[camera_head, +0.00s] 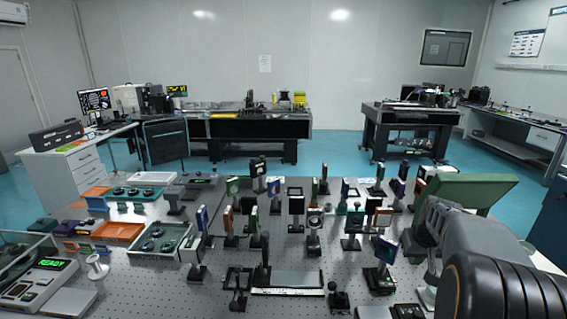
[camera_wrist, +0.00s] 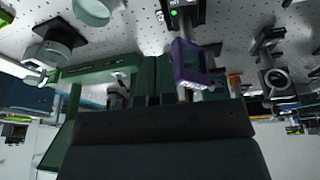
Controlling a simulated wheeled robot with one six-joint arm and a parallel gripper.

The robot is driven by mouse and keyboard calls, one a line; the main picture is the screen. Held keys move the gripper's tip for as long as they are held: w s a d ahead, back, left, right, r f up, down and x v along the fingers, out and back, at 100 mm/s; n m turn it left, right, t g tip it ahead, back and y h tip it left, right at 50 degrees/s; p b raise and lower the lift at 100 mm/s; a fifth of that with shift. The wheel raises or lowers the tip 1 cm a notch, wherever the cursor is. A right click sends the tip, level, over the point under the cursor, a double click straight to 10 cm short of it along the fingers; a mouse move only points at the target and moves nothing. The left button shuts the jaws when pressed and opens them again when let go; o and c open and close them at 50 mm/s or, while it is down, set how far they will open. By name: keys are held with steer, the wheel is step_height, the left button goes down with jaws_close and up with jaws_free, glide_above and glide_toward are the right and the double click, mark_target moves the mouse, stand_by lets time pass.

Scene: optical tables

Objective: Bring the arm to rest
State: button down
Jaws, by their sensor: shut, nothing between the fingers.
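My arm (camera_head: 475,250) comes in from the right edge in the head view, bent over the right side of the optical table (camera_head: 215,285). My gripper is hard to make out in the head view. In the wrist view the dark body of my gripper fills the lower middle, and its fingers (camera_wrist: 158,78) are together with nothing between them. A purple-framed optic (camera_wrist: 190,62) appears just right of the fingers, with a green bracket-like part (camera_wrist: 95,72) to their left. I cannot tell whether they touch the gripper.
Trays, including an orange one (camera_head: 118,231), lie on the left. Blue floor (camera_head: 335,150) is open between the tables behind.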

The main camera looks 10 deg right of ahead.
steer(key=s+a, duration=0.4)
steer(key=a, duration=0.4)
steer(key=s+a+n, duration=0.1)
steer(key=s+a, duration=0.4)
steer(key=a, duration=0.2)
steer(key=s+a+n+y, duration=0.1)
steer(key=s+a, duration=0.4)
steer(key=a, duration=0.3)
steer(key=shift+a+t, duration=0.3)
steer(key=shift+t, duration=0.1)
steer(key=shift+s, duration=0.1)
